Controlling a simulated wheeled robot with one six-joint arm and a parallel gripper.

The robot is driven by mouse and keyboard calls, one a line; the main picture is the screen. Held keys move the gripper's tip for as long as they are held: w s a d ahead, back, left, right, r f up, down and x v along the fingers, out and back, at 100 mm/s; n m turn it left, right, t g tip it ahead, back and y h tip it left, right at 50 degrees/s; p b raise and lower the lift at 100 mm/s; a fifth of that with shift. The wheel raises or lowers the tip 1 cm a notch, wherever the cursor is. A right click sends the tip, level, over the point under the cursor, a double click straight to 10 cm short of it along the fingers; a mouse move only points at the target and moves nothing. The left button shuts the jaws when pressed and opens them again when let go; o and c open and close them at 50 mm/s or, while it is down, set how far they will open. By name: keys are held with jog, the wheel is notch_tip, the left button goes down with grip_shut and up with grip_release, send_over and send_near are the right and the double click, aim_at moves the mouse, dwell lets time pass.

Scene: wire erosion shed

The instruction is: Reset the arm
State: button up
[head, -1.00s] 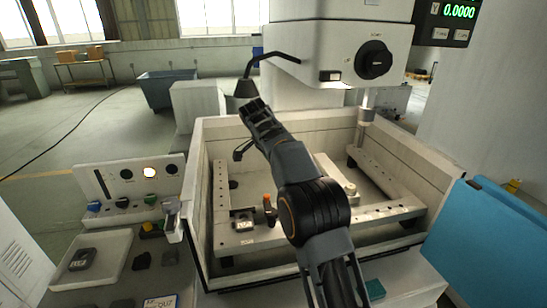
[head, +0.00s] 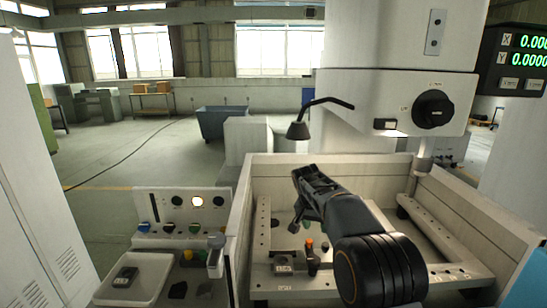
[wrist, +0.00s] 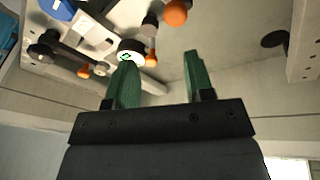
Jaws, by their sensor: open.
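The tank (head: 300,163) holds a frame with clamps and an orange-topped part (head: 309,246). A control panel (head: 180,213) and a white tray (head: 140,287) are at left.

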jog(key=s+d+n+t+y, duration=0.2)
jog(key=s+n, duration=0.3)
jog(key=s, duration=2.5)
jog(key=shift+s+d+f+n+t+y, duration=0.15)
jog(key=shift+d+f+n+t+y, duration=0.15)
jog(key=shift+y, duration=0.1)
